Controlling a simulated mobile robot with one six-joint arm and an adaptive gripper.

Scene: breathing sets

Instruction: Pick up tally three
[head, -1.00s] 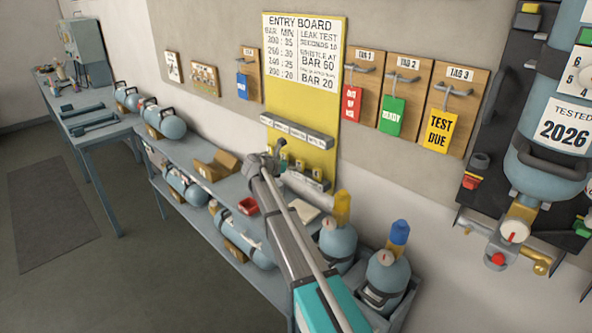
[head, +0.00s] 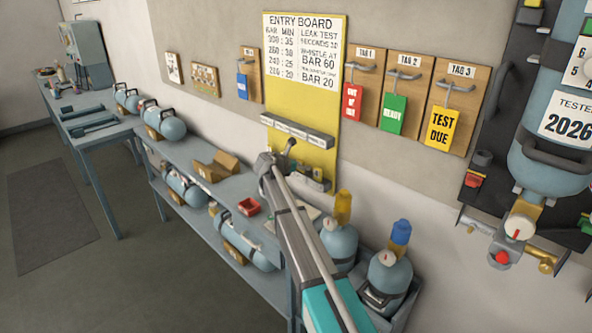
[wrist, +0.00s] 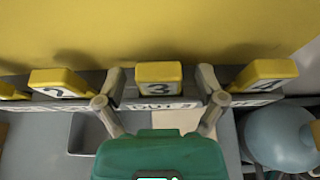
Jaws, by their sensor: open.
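The tally three (wrist: 158,78) is a small yellow block marked 3 in the wrist view. It sits in a grey rack (wrist: 138,104) below a yellow board. My gripper (wrist: 161,80) is open, with one finger on each side of this tally and a gap on both sides. Tally two (wrist: 58,82) stands to the left and tally four (wrist: 264,76) to the right, both outside the fingers. In the head view my gripper (head: 284,153) is at the lower part of the yellow entry board (head: 290,102) and hides most of the tallies.
A grey rail (head: 298,131) with labels runs across the board above the gripper. Tags hang to the right, including a yellow one (head: 440,130).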

